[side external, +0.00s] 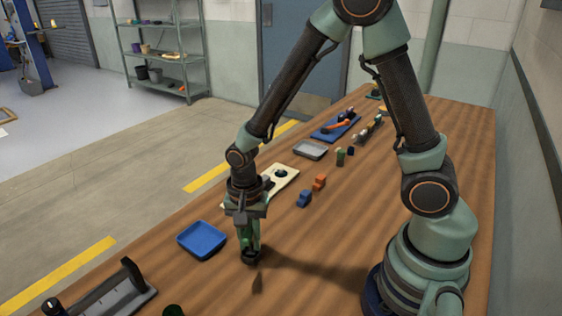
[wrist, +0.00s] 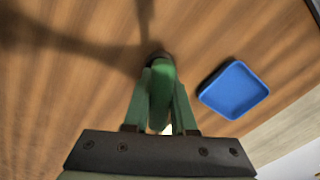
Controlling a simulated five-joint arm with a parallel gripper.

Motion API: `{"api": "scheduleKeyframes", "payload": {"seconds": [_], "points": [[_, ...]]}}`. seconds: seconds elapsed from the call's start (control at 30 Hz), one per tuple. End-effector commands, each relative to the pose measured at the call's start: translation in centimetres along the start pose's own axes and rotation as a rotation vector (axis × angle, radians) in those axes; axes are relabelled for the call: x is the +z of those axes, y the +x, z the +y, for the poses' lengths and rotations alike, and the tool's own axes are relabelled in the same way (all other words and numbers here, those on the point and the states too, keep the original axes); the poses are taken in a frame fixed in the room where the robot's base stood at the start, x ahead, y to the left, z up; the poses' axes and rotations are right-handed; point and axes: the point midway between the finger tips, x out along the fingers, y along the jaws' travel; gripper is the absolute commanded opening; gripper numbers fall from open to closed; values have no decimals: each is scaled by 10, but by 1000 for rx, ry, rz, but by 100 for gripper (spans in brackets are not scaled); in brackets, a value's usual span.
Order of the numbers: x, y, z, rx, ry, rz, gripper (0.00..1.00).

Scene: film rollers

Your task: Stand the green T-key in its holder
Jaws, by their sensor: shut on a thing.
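My gripper (side external: 250,247) points straight down over the near middle of the table, right of the blue tray. Its fingers are closed on the green T-key, which shows between them in the wrist view (wrist: 162,92). In the side view the fingers mostly hide the key. A dark piece (side external: 251,257) shows at the fingertips; I cannot tell whether it is the key's end or a separate thing beneath it. A cream board (side external: 287,177) with a dark round piece lies behind the gripper. I cannot tell for certain which thing is the key's holder.
A blue tray (side external: 201,240) lies left of my gripper; it also shows in the wrist view (wrist: 233,90). Blue (side external: 304,198) and orange (side external: 319,182) blocks lie behind right. A grey tray (side external: 310,150) is farther back. A dark-handled device (side external: 110,291) stands front left.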

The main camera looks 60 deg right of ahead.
Motion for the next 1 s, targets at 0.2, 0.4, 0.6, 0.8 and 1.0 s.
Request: {"api": "scheduleKeyframes", "payload": {"seconds": [0.2, 0.4, 0.6, 0.8, 1.0], "points": [[0, 0, 0, 0, 0, 0, 0], [0, 0, 0, 0, 0, 0, 0], [0, 1, 0, 0, 0, 0, 0], [0, 3, 0, 0, 0, 0, 0], [0, 3, 0, 0, 0, 0, 36]]}}
